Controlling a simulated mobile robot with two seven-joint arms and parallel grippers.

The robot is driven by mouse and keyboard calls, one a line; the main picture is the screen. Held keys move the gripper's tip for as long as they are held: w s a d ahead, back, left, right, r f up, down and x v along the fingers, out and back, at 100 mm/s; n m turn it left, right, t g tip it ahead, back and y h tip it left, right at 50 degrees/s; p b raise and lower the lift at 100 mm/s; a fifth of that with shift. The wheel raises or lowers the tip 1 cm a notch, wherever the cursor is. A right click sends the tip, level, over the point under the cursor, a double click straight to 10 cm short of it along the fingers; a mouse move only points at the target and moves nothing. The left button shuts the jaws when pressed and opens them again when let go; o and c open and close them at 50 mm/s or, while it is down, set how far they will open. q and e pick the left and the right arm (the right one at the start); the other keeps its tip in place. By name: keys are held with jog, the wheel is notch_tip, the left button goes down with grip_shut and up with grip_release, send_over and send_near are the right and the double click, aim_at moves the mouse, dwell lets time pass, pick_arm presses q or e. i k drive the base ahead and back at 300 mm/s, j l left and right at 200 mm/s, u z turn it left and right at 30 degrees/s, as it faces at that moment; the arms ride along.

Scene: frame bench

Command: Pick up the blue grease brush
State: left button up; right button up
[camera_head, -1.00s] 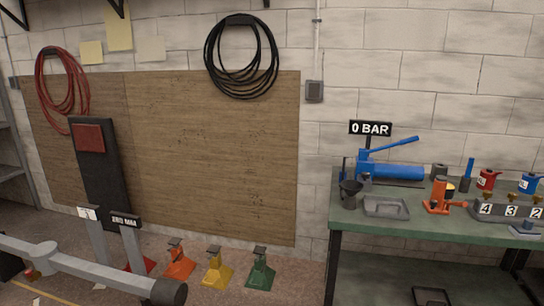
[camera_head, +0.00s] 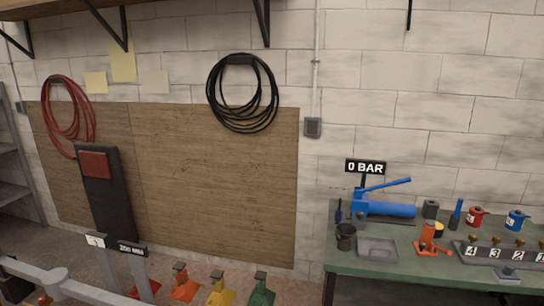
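A slim upright thing with a blue handle and darker lower part (camera_head: 456,214) stands toward the back of the green workbench (camera_head: 400,262), between a dark grey block and a red jar-like thing. It looks like the blue grease brush, but it is small and I cannot be sure. A second slim dark blue thing (camera_head: 338,212) stands at the bench's left end, by a black cup (camera_head: 346,236). Neither of my grippers is in view.
On the bench are a blue pump (camera_head: 385,208) under a "0 BAR" sign, a grey tray (camera_head: 377,248), an orange jack (camera_head: 427,240) and a numbered block (camera_head: 495,252). Coloured stands (camera_head: 222,292) and a grey beam (camera_head: 70,285) are at lower left. A shelf (camera_head: 60,10) overhangs at top left.

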aim_at(460, 202)
jog(key=i+l+z, duration=0.45)
jog(key=i+l, duration=0.2)
jog(key=l, duration=0.25)
jog(key=i+l+z, duration=0.5)
jog(key=i+l, duration=0.15)
jog(key=i, duration=0.15)
